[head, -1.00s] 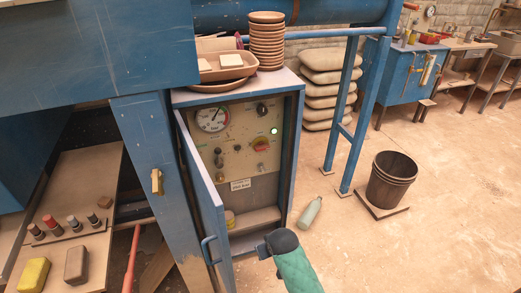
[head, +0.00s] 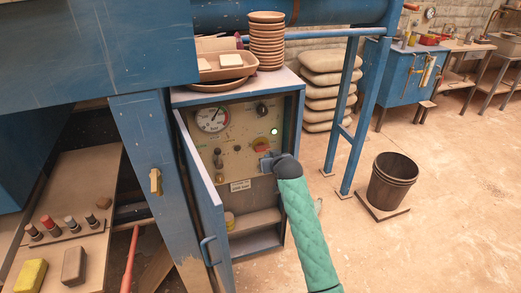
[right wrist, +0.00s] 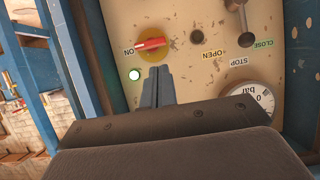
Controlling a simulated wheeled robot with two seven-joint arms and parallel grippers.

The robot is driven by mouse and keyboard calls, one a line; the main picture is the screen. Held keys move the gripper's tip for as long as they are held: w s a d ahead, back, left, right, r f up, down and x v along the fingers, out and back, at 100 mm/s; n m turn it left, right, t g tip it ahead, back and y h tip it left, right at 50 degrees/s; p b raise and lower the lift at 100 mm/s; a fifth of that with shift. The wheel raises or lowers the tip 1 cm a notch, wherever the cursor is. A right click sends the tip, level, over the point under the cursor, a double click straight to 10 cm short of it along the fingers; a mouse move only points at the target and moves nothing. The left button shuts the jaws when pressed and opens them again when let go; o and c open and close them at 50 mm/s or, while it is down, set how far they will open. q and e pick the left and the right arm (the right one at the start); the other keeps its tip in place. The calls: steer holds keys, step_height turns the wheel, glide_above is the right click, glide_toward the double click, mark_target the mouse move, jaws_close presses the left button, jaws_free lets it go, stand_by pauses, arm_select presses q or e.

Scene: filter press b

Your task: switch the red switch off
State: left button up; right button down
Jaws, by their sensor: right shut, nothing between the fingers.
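The red switch (head: 261,143) sits on the beige panel inside the open blue cabinet. In the right wrist view the switch (right wrist: 151,44) is a red handle on a round mount, its left end toward the "ON" label. My right gripper (head: 268,160) is in front of the panel, just below the switch in the head view. In the right wrist view its fingers (right wrist: 158,70) are shut and empty, with tips close to the switch. I cannot tell whether they touch it. My left gripper is not in view.
A lit lamp (head: 274,131), a pressure gauge (head: 212,119) and a lever (head: 218,157) share the panel. The cabinet door (head: 203,200) stands open on the left. Stacked dishes (head: 267,40) stand on top. A bucket (head: 391,181) is on the floor at right.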

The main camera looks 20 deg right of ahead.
mark_target(260, 148)
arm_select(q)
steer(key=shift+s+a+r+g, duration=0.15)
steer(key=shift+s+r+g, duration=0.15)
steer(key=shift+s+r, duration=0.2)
arm_select(e)
steer(key=shift+w+r+t, duration=0.4)
steer(key=shift+r+t, duration=0.15)
steer(key=shift+r, duration=0.1)
steer(key=shift+w+r+t, duration=0.4)
steer(key=shift+r+t, duration=0.15)
steer(key=shift+r, duration=0.1)
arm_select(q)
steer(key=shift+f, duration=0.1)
